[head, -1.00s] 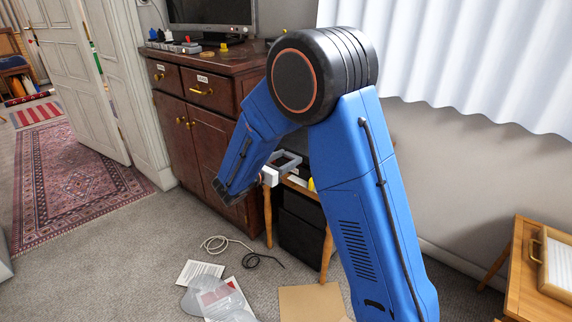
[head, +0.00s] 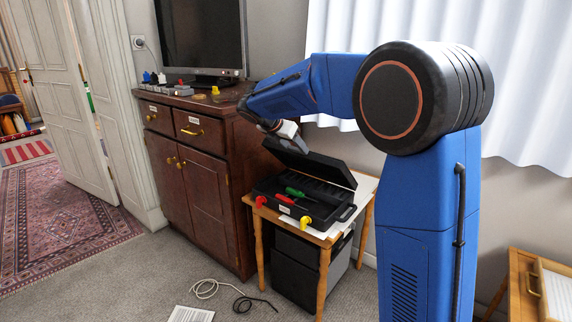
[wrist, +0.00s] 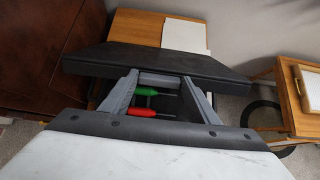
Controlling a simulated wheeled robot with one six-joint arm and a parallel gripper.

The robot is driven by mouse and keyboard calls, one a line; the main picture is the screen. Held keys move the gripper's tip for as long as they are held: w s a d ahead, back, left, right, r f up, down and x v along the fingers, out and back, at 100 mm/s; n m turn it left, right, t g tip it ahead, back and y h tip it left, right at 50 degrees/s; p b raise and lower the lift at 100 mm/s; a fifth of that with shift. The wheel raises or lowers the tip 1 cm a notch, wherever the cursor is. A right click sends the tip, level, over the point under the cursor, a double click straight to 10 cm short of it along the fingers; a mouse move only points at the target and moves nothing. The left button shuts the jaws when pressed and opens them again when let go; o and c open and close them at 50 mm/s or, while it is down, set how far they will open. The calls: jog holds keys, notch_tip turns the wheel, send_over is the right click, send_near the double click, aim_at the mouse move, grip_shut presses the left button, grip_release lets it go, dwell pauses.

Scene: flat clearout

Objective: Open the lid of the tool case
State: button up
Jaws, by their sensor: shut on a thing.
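The black tool case (head: 318,222) sits on a small wooden side table. Its lid (head: 318,167) is raised and tilted, with the case open beneath it. My gripper (head: 291,147) is shut on the lid near its upper left edge. In the wrist view my gripper (wrist: 160,79) has both grey fingers at the dark lid (wrist: 150,60). Inside the case lie a green-handled tool (head: 295,191) and a red-handled tool (head: 286,199). They also show between the fingers in the wrist view. The fingertips' exact contact is hard to see.
A dark wooden cabinet (head: 190,170) with a monitor (head: 200,40) stands left of the table. A black box (head: 300,268) is under the table. A yellow object (head: 305,223) and a red one (head: 261,201) are by the case front. Cables (head: 207,288) lie on the floor.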

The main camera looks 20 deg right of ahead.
jog(key=w+d+r+g+y, duration=0.1)
jog(key=w+d+r+y, duration=0.1)
jog(key=w+d, duration=0.3)
jog(key=w+d+r+g+y, duration=0.2)
jog(key=w+d+r, duration=0.3)
jog(key=d, duration=0.5)
jog(key=shift+w+d, duration=0.35)
jog(key=shift+w, duration=0.3)
jog(key=o, duration=1.5)
jog(key=shift+r, duration=0.1)
